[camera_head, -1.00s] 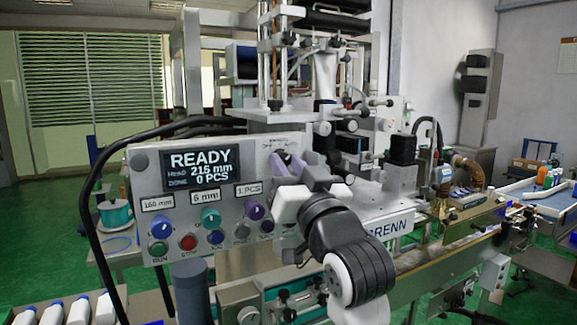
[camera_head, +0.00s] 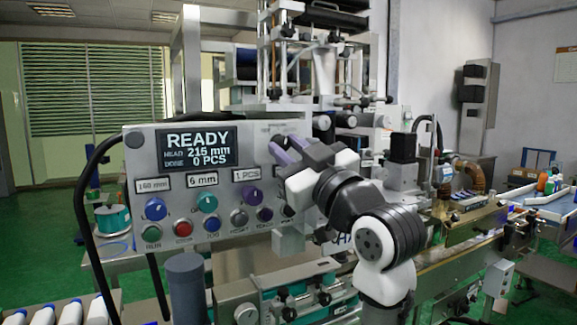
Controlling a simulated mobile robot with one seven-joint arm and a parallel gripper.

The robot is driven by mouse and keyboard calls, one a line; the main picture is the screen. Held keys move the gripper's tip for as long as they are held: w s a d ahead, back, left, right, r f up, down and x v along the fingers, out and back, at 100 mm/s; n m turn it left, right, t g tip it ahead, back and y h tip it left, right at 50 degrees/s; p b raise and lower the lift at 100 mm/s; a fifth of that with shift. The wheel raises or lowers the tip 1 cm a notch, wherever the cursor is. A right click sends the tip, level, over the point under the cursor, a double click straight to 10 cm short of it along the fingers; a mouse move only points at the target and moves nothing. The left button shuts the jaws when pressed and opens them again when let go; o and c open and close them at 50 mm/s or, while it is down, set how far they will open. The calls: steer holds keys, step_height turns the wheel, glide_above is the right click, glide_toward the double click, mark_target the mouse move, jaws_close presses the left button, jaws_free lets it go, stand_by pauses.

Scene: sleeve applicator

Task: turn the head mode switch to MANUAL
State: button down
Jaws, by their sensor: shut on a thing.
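A grey control panel (camera_head: 218,240) stands at left centre, its display (camera_head: 196,148) reading READY, HEAD 216 mm, DONE 0 PCS. My gripper (camera_head: 283,150) is at the panel's upper right, its purple fingers shut on a control there. That control is mostly hidden by the fingers; it appears to be the head mode switch. Its position and the small lettering around it cannot be read. A blue knob (camera_head: 155,209), a teal knob (camera_head: 207,202) and a purple knob (camera_head: 252,195) sit to the left, below labels 160 mm, 6 mm and 1 PCS.
A lower row holds a green RUN button (camera_head: 151,233), a red button (camera_head: 183,229), a blue button (camera_head: 213,223) and small knobs close below my gripper. A dark cylinder (camera_head: 186,285) stands before the panel. A conveyor (camera_head: 455,255) runs at right. White bottles (camera_head: 98,310) lie lower left.

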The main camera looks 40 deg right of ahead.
steer(key=shift+d+n+y+b, duration=0.1)
steer(key=shift+n+y+b, duration=1.05)
steer(key=shift+n, duration=1.35)
steer(key=shift+r+g+y, duration=0.1)
steer(key=shift+g+y, duration=0.15)
steer(key=shift+g, duration=0.05)
steer(key=c, duration=1.2)
jaws_free()
steer(key=shift+s, duration=0.1)
steer(key=b+v, duration=0.4)
steer(key=v, duration=0.9)
steer(key=shift+s, duration=0.35)
